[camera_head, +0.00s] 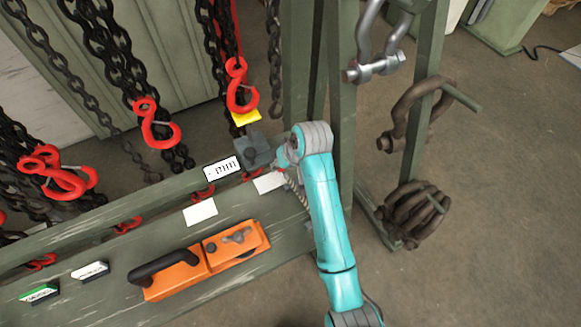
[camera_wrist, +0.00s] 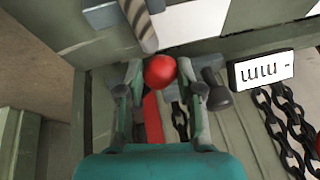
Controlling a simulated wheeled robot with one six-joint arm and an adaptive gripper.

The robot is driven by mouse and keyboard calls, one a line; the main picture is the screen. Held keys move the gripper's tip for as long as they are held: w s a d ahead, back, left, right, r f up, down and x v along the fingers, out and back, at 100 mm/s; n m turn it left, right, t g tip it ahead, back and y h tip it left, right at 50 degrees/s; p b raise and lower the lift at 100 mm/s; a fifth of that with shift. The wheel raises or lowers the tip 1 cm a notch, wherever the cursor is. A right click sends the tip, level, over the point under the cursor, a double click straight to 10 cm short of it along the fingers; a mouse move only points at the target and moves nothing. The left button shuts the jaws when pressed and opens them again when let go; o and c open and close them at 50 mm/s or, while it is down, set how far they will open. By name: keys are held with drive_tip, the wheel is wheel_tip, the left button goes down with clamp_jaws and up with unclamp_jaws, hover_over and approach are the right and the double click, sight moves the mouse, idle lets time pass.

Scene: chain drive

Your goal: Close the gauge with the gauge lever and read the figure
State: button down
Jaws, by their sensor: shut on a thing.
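The gauge is a grey box (camera_head: 257,150) at the rail's right end, with a white display (camera_head: 222,169) beside it. The display also shows upside down at the right of the wrist view (camera_wrist: 264,70). It bears a dash and several dark strokes; I cannot read a sure figure. The gauge lever's red ball knob (camera_wrist: 160,72) sits between the fingertips of my gripper (camera_wrist: 161,88), which is shut on it. My gripper (camera_head: 282,158) is beside the grey box in the head view, where the knob is hidden. A dark rounded knob (camera_wrist: 216,93) is right of the fingers in the wrist view.
Black chains with red hooks (camera_head: 155,125) hang at the left. An orange block with a black handle (camera_head: 205,260) and white cards (camera_head: 201,212) lie on the green bench. A green post (camera_head: 341,110) stands close behind my arm. Shackles (camera_head: 378,66) hang at the right.

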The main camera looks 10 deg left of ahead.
drive_tip(key=shift+a+m, duration=0.45)
drive_tip(key=shift+m, duration=0.25)
drive_tip(key=c, duration=0.7)
unclamp_jaws()
drive_tip(key=shift+c, duration=0.2)
drive_tip(key=v, duration=1.2)
drive_tip(key=shift+s+a, duration=0.25)
